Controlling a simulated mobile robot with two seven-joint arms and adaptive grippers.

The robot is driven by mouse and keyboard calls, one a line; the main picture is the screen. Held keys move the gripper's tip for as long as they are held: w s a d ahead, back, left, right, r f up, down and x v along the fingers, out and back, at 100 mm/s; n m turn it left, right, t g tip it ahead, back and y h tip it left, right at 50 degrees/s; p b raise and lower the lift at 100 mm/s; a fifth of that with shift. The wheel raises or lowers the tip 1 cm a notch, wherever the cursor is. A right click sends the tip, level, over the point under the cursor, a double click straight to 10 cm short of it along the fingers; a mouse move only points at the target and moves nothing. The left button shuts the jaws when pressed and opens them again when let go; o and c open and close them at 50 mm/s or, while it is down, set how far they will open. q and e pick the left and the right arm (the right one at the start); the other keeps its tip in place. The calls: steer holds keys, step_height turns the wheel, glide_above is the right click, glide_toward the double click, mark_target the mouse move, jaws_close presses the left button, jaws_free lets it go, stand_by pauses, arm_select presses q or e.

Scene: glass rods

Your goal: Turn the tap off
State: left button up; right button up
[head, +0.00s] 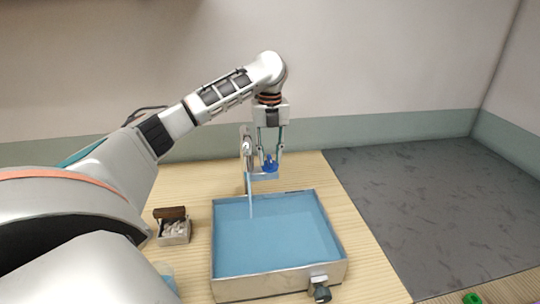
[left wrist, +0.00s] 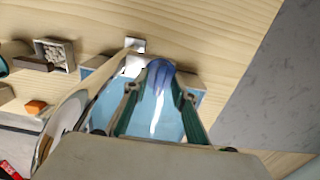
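The tap (head: 248,178) stands at the back edge of the basin, with a blue handle (head: 270,164) on top. A pale blue stream seems to fall from its spout into the water-filled basin (head: 279,287). My left gripper (head: 270,154) points down over the handle, one finger on each side of it. In the left wrist view the blue handle (left wrist: 159,76) shows between the tips of the two green-edged fingers, with some gap visible, so the gripper looks open around it. I cannot tell whether a finger touches it. My right gripper is not in view.
A small box of pale pieces (head: 174,232) with a brown block on it sits left of the basin. A drain valve (head: 320,290) sticks out at the basin's front right. A dark grey surface (head: 430,200) lies clear to the right, with a green object (head: 472,298) near its front.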

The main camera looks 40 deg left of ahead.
arm_select(q)
jaws_close()
steer(key=shift+m, duration=0.3)
steer(key=m, duration=0.6)
steer(key=shift+m, duration=0.3)
steer(key=m, duration=0.5)
steer(key=shift+m, duration=0.3)
steer(key=m, duration=0.4)
steer(key=shift+m, duration=0.7)
